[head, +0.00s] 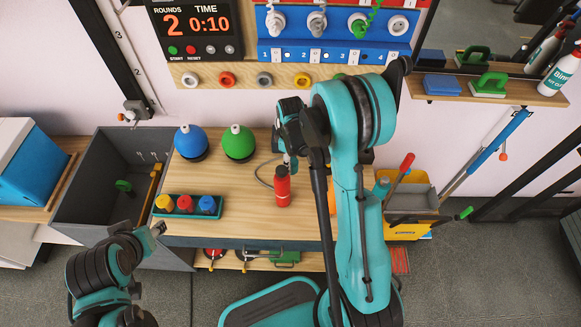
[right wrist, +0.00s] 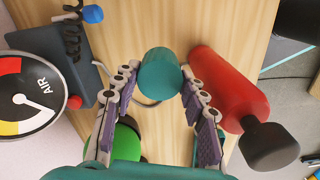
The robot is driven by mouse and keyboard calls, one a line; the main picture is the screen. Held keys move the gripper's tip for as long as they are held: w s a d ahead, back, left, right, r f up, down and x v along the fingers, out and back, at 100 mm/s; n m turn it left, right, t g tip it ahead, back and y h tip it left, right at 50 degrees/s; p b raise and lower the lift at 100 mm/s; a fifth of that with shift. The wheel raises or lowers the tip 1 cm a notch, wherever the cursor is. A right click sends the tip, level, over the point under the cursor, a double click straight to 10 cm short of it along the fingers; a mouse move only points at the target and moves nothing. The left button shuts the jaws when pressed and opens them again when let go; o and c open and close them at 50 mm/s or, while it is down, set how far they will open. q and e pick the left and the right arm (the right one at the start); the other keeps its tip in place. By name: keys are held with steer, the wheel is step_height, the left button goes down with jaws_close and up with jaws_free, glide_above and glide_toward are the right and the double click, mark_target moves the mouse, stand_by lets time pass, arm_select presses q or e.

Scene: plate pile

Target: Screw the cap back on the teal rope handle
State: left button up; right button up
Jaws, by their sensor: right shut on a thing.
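My right gripper (right wrist: 162,85) is shut on a teal cylinder (right wrist: 160,75), its rounded end showing between the fingertips in the right wrist view. I cannot tell whether this is the rope handle or its cap. In the head view my right arm reaches over the bench from the lower right, its gripper (head: 288,158) just above a red bottle (head: 282,188) and mostly hidden. A thin grey cable (head: 262,177) curves on the bench beside it. My left gripper (head: 155,230) is at the lower left, in front of the bench; its jaws are unclear.
The bench (head: 240,210) is clear between tray and red bottle.

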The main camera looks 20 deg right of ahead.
step_height(320, 180, up, 9)
steer(key=p, duration=0.2)
steer(key=shift+f+p, duration=0.1)
steer(key=shift+p, duration=0.2)
